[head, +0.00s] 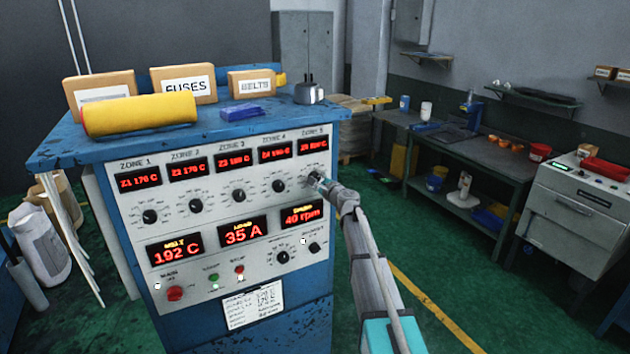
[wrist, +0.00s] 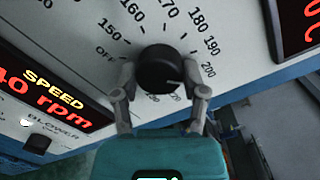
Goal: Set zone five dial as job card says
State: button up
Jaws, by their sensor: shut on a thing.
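The zone five dial (wrist: 157,66) is a black round knob on the grey panel. In the wrist view my gripper (wrist: 159,82) has one finger on each side of it, shut on it. A small light mark on the knob points to the lower right, roughly towards the 200 end of the printed scale. In the head view my gripper (head: 317,180) covers most of this dial under the zone 5 display (head: 313,145), whose red text is too small to read surely. The white job card (head: 253,304) hangs low on the panel; its lines are too small to read.
The other zone dials, such as the zone 4 dial (head: 278,186), sit in a row to the left. The speed display (head: 301,215) reads 40 rpm, below the dial. Boxes and a yellow roll (head: 139,114) lie on the cabinet top.

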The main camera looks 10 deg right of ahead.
jog(key=shift+c, duration=1.1)
jog(key=shift+a, duration=0.3)
jog(key=shift+c, duration=0.3)
jog(key=shift+d, duration=0.2)
jog(key=shift+n, duration=0.4)
jog(key=shift+n+p, duration=0.35)
jog(key=shift+n, duration=2.15)
jog(key=shift+d, duration=0.1)
